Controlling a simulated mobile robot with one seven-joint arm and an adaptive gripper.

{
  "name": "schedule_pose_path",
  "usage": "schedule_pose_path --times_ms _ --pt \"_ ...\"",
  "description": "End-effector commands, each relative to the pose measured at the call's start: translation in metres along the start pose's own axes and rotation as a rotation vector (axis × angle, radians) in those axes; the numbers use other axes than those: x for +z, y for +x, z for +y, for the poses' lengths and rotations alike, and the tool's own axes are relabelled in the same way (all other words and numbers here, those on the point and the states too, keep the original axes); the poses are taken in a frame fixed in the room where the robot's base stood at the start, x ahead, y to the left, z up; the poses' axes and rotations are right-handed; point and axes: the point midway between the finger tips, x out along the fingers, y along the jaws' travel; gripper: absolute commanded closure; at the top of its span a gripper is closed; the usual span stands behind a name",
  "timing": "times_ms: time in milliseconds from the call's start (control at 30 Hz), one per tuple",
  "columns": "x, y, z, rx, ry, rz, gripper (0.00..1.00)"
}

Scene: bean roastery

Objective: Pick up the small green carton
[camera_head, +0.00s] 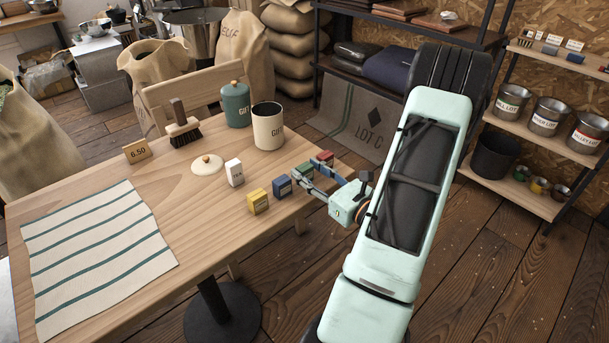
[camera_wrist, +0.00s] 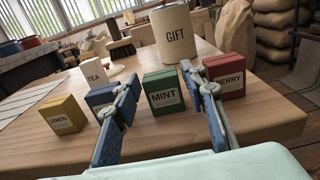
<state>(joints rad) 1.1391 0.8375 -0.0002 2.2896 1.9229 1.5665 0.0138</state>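The small green carton, labelled MINT (camera_wrist: 164,91), stands upright on the wooden table (camera_wrist: 70,152) in the wrist view. In the head view only part of the green carton (camera_head: 304,172) shows, behind my gripper's fingers. My gripper (camera_head: 302,178) is open and low over the table's right end. In the wrist view its two blue-padded fingers (camera_wrist: 165,118) spread to either side of the green carton, with nothing held. The left finger covers part of a blue carton (camera_wrist: 97,100). The right finger passes in front of the red BERRY carton (camera_wrist: 230,84).
A yellow LEMON carton (camera_head: 257,201) and a white TEA carton (camera_head: 235,172) stand left of the blue one. A cream GIFT canister (camera_head: 268,128) stands behind. A lid (camera_head: 207,164), brush (camera_head: 183,131) and striped cloth (camera_head: 92,255) lie farther left.

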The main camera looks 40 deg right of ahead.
Motion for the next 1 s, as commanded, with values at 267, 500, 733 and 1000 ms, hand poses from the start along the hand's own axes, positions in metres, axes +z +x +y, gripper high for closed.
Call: schedule_pose_path --times_ms 267,500,733,1000 --pt "0.0006 0.0156 -0.0008 -0.003 -0.001 -0.001 0.61" --pt "0.0005 0.0152 -0.0007 -0.003 -0.001 0.0 0.75" --pt "0.0005 0.015 -0.0007 -0.002 -0.001 0.0 0.91" --pt "0.0054 0.015 -0.0007 -0.002 -0.001 0.0 0.91"
